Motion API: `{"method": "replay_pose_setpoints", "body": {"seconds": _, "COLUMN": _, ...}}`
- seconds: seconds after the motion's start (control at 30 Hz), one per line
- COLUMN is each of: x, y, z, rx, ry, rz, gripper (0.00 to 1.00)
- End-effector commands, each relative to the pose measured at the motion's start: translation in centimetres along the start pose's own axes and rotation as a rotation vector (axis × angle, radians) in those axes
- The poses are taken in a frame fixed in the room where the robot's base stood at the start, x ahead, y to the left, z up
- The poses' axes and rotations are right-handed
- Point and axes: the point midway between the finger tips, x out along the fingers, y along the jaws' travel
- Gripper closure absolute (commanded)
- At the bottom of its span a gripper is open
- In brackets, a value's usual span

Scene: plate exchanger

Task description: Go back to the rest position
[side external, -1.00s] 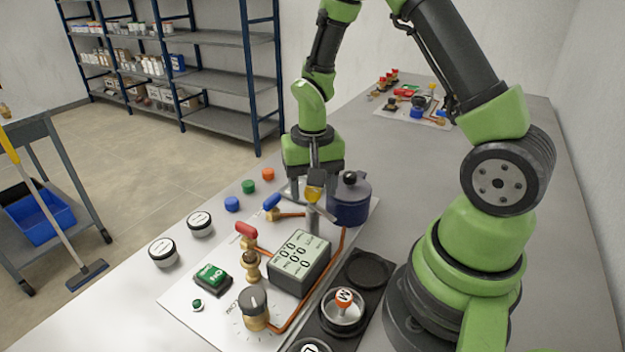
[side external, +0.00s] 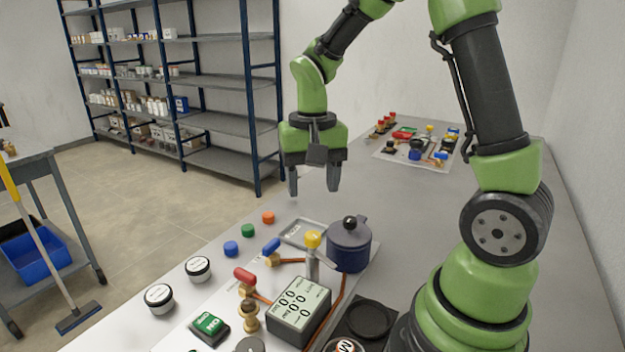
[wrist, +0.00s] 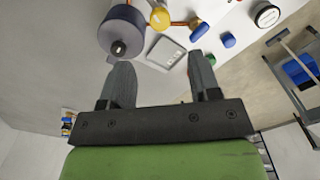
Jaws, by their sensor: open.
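My gripper (side external: 314,190) is open and empty, raised above the far end of the near white panel, with its fingers pointing down. In the wrist view my gripper (wrist: 162,85) shows two spread fingers with nothing between them. Below and to its right in the side view stands a dark blue lidded pot (side external: 348,246) with a black knob. The pot also shows at the upper left of the wrist view (wrist: 122,28). A yellow-topped post (side external: 313,240) stands beside the pot, clear of the fingers.
A meter box (side external: 299,303), red-handled valve (side external: 245,275), blue-handled valve (side external: 271,246) and green button (side external: 210,325) crowd the panel. Two white-lidded jars (side external: 198,268) stand left. A second panel (side external: 405,150) lies at the back. The right-hand tabletop (side external: 400,215) is clear.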

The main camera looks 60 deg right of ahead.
Motion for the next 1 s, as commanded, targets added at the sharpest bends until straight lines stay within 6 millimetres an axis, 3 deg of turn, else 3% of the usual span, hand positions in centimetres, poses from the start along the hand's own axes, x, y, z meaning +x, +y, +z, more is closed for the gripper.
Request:
{"method": "replay_pose_setpoints", "body": {"seconds": 0.13, "x": -0.6, "y": -0.1, "z": 0.3, "rx": -0.009, "ry": 0.011, "rz": -0.013, "gripper": 0.43}}
{"method": "replay_pose_setpoints", "body": {"seconds": 0.27, "x": -3.0, "y": -0.3, "z": 1.8, "rx": -0.058, "ry": 0.066, "rz": -0.071, "gripper": 0.43}}
{"method": "replay_pose_setpoints", "body": {"seconds": 0.4, "x": -6.6, "y": -0.3, "z": 5.0, "rx": -0.149, "ry": 0.16, "rz": -0.179, "gripper": 0.43}}
{"method": "replay_pose_setpoints", "body": {"seconds": 0.6, "x": -10.1, "y": 0.8, "z": 10.0, "rx": -0.292, "ry": 0.298, "rz": -0.338, "gripper": 0.43}}
{"method": "replay_pose_setpoints", "body": {"seconds": 0.8, "x": -11.3, "y": 2.0, "z": 13.4, "rx": -0.395, "ry": 0.398, "rz": -0.454, "gripper": 0.43}}
{"method": "replay_pose_setpoints", "body": {"seconds": 1.0, "x": -11.4, "y": 2.5, "z": 14.6, "rx": -0.431, "ry": 0.431, "rz": -0.494, "gripper": 0.43}}
